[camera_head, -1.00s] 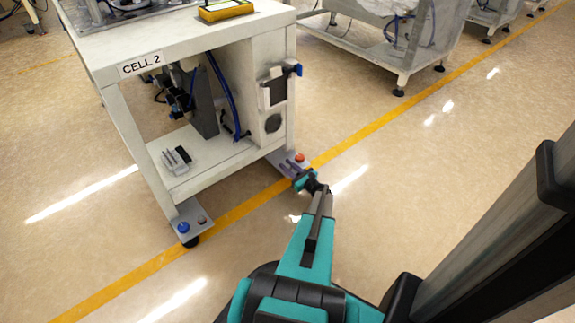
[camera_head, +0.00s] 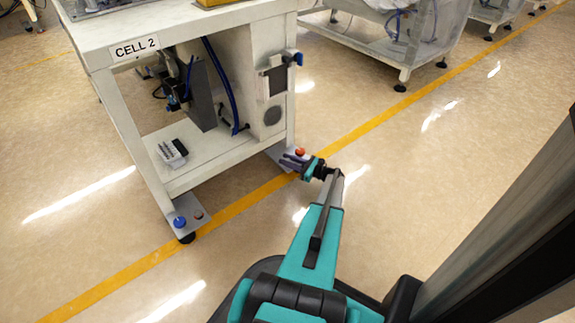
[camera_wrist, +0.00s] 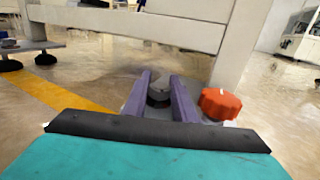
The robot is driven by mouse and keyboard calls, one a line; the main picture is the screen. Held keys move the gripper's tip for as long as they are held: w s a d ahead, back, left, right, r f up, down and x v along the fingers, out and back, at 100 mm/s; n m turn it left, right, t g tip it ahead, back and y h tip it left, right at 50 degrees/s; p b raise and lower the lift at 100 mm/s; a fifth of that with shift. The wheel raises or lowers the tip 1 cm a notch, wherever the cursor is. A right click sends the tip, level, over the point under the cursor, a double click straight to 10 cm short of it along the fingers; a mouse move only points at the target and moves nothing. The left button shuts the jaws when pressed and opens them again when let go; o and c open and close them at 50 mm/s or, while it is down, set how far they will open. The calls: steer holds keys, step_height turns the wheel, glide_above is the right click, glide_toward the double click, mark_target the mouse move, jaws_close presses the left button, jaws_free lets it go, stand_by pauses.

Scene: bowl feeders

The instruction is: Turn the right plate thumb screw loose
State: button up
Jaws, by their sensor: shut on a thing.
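The right plate (camera_wrist: 207,118) is a grey foot plate at the bottom of the cell's right leg. An orange-red knob (camera_wrist: 220,103) stands on it, also visible in the head view (camera_head: 300,152). Beside the knob, to its left in the wrist view, is the dark grey round thumb screw (camera_wrist: 159,97). My gripper (camera_wrist: 161,84) has its two purple fingers on either side of the screw and is shut on it. In the head view my gripper (camera_head: 290,161) sits low at the plate, and its fingers hide the screw.
The left plate (camera_head: 190,213) carries a blue knob (camera_head: 180,222) and a small brownish screw. The CELL 2 table (camera_head: 185,30) rises above, with a white leg (camera_wrist: 240,55) close behind the screw.

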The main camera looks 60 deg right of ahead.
steer(key=shift+n+y+b, duration=0.6)
steer(key=shift+y+b, duration=0.4)
steer(key=shift+b, duration=0.25)
steer(key=o, duration=1)
steer(key=shift+o, duration=0.2)
steer(key=s+d, duration=0.2)
steer(key=s, duration=1.1)
steer(key=shift+s, duration=0.35)
steer(key=shift+d, duration=0.1)
